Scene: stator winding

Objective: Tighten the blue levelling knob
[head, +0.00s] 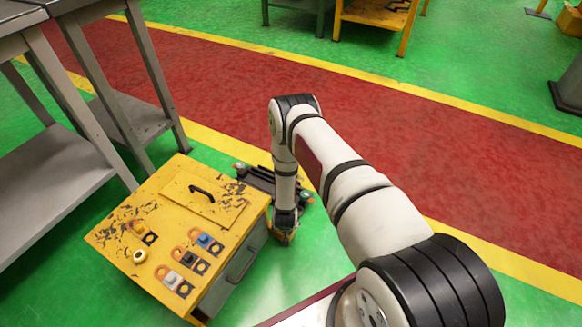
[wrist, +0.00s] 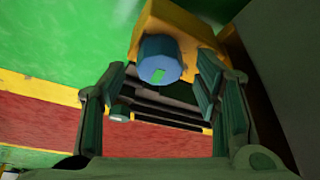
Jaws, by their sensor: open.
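The blue knob (wrist: 157,58) shows in the wrist view as a faceted blue cylinder with a green mark on its end face. It sits against a yellow block (wrist: 200,28). My gripper (wrist: 162,68) is open, with one dark finger on each side of the knob in the picture. I cannot tell whether the fingertips reach around it or touch it. In the head view my gripper (head: 285,238) is low, close to the right side of the yellow cabinet (head: 140,205). The blue knob cannot be made out there.
A dark low device (head: 258,178) with small coloured knobs stands behind the cabinet, beside my arm. The cabinet top carries a black handle (head: 202,193) and several padlock-like pieces. A grey bench (head: 60,165) stands left. The red walkway (head: 400,130) is clear.

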